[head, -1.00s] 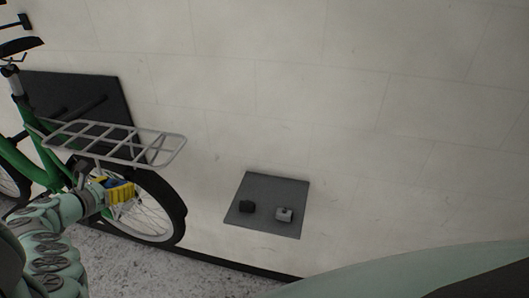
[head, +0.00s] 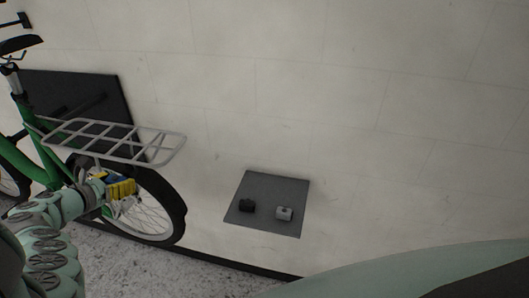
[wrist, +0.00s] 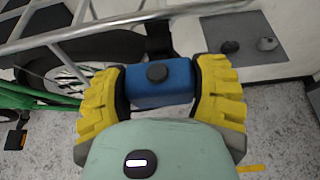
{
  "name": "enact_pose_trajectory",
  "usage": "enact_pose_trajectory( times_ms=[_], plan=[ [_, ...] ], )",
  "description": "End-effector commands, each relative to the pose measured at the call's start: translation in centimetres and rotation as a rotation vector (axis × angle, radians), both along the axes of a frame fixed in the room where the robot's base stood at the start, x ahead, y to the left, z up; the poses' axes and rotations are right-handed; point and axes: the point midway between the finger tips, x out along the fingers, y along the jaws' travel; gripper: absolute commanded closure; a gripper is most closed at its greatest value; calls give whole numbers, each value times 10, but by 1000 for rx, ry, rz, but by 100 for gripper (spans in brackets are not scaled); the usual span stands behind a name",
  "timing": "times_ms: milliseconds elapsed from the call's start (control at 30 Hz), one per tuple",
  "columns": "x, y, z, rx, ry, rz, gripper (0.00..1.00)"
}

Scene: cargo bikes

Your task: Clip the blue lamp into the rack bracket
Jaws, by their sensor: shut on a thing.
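My gripper (wrist: 160,95) has yellow ribbed fingers and is shut on the blue lamp (wrist: 158,88), a small box with a round black button on top. In the head view my gripper (head: 121,188) is below the rear rack (head: 160,150) of the green bike, beside the rear wheel. The lamp is mostly hidden there by the fingers. In the wrist view the grey rack tubes (wrist: 140,18) run across just beyond the lamp. A dark block (wrist: 158,38) under the tubes lies just beyond the lamp and may be the bracket; I cannot tell if they touch.
The bike's rear tyre (head: 178,210) is close to my gripper. A larger dark panel (head: 110,100) is behind the bike. Speckled floor is free below.

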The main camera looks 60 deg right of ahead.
Motion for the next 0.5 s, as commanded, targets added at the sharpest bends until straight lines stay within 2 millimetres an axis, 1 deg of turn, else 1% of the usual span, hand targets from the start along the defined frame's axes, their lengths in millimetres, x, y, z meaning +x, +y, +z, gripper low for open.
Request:
enact_pose_trajectory(
  times_ms=[33, 367, 400, 500],
  plan=[
    [-1, -3, 0, -1, 0, -5, 75],
    [1, -11, 0, -4, 2, -9, 75],
    [1, -12, 0, -5, 1, -9, 77],
    [1, -14, 0, -6, 2, -11, 76]
  ],
)
